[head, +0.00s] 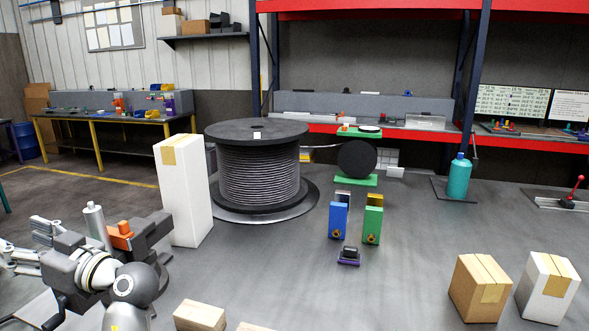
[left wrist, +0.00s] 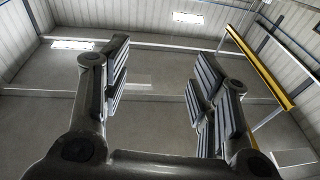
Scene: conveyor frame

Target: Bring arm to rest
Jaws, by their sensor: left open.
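My left arm is folded at the lower left of the head view, with its left gripper (head: 28,243) at the left edge, partly overlapped by my own arm links. In the left wrist view the left gripper (left wrist: 156,85) is open. Its two ridged pads stand well apart with nothing between them, and only ceiling and wall show behind. The gripper is apart from the table goods in the head view. My right arm and gripper are not in view.
A tall white box (head: 184,200) stands close to the right of my left arm. A large cable spool (head: 257,170) is behind it. Blue (head: 338,220) and green (head: 372,223) holders stand mid-table. Brown (head: 480,287) and white (head: 547,288) cartons are at right. The centre front is mostly clear.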

